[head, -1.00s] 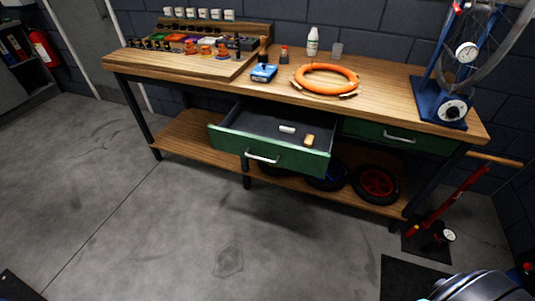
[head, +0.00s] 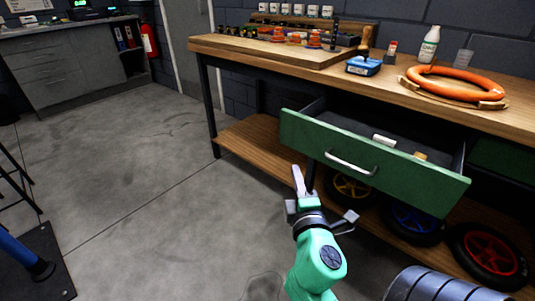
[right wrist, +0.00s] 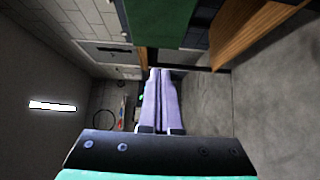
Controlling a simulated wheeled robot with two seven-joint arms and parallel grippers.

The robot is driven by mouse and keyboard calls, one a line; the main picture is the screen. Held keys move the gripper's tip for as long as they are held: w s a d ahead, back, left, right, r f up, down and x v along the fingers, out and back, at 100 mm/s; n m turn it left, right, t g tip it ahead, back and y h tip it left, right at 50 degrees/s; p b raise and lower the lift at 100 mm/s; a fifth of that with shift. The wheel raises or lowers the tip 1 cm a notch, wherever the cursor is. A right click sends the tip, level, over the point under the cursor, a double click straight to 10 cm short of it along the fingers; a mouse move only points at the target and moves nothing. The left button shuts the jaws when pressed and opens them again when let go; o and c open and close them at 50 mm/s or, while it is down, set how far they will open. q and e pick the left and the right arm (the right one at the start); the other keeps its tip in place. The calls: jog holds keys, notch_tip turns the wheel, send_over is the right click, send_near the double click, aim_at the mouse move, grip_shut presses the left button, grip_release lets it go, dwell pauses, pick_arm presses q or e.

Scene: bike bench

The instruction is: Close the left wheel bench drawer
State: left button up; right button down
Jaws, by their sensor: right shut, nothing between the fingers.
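The left wheel bench drawer (head: 300,133) has a green front and a dark inside and is pulled out from under the wooden bench top. Its silver bar handle (head: 350,163) is on the front face. My right gripper (head: 298,172) is shut and empty, just in front of and below the left part of the drawer front, apart from the handle. In the right wrist view the shut fingers (right wrist: 161,74) point toward a green panel (right wrist: 160,22), which looks like the drawer front. My left gripper is out of view.
A white item (head: 384,140) and a tan block lie in the drawer. Wheels with blue (head: 413,217) and red (head: 487,252) rims sit on the lower shelf (head: 250,133). An orange ring (head: 455,83) lies on the bench top.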

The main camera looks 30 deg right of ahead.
jog(key=p, duration=0.2)
send_near(296, 136)
jog(key=w+a, duration=0.1)
jog(key=w, duration=0.3)
jog(key=d, duration=0.1)
jog(key=w+d, duration=0.1)
jog(key=d, duration=0.1)
jog(key=shift+d, duration=0.2)
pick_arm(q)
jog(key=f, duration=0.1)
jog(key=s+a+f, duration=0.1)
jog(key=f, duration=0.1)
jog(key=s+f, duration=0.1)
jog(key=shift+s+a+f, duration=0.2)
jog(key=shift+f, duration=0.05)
pick_arm(e)
jog(key=shift+d, duration=0.15)
